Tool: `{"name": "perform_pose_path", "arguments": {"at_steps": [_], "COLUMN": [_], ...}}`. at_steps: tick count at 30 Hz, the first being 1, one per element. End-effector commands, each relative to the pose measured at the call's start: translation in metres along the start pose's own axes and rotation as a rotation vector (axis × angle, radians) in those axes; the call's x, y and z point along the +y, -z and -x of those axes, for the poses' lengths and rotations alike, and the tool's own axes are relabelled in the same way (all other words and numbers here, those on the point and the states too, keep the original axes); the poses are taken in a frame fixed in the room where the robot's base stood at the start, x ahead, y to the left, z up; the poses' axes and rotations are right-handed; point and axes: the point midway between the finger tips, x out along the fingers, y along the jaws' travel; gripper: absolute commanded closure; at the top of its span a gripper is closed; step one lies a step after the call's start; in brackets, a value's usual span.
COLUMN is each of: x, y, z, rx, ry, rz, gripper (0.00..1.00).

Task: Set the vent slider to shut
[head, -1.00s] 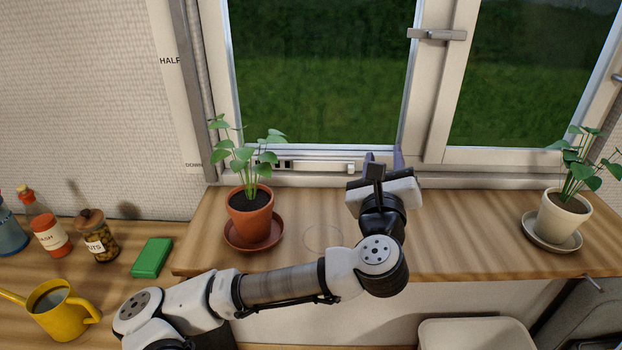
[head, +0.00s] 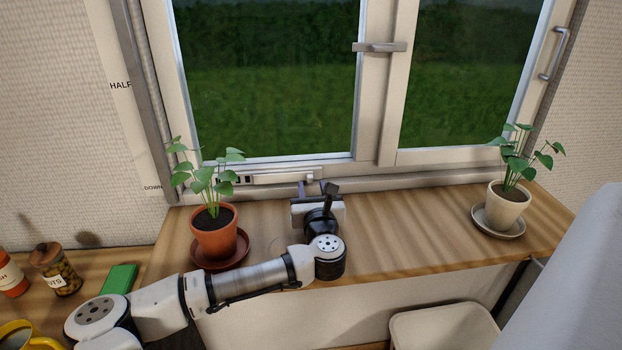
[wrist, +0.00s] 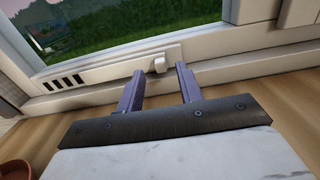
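The vent is a pale strip (head: 270,178) along the bottom of the window frame, with dark slots at its left end. In the wrist view the strip (wrist: 110,72) shows several open dark slots (wrist: 65,83) on the left and a small white slider knob (wrist: 160,65) near its right end. My gripper (wrist: 158,78) is open and empty. Its two purple fingers point toward the frame, one on each side of the knob in the picture; I cannot tell whether they reach around it. In the head view my gripper (head: 312,186) is just below the knob (head: 309,176).
A potted plant on a red saucer (head: 220,253) stands left of my gripper on the wooden sill (head: 400,235). Another plant in a cream pot (head: 507,205) stands at the right. A green block (head: 119,279) and a jar (head: 55,270) are lower left.

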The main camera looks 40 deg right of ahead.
Motion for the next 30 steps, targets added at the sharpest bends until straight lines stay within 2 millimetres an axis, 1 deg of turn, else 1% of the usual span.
{"name": "perform_pose_path", "arguments": {"at_steps": [1,3,6,10,16,17,25,30], "x": [0.000,0.000,0.000,-0.001,-0.001,0.000,0.000,0.000], "y": [-0.002,-0.001,-0.001,0.000,0.000,0.000,0.000,0.000], "z": [-0.008,-0.016,-0.023,-0.027,-0.027,-0.027,-0.027,-0.026], "rx": [0.000,0.000,0.000,0.000,0.000,0.000,0.000,0.000], "ry": [-0.002,-0.001,-0.001,0.001,0.001,0.001,0.001,0.001], "rz": [-0.001,0.000,0.001,0.001,0.001,0.001,0.001,0.001], "gripper": [0.64,0.64,0.64,0.64,0.64,0.65,1.00,1.00]}}
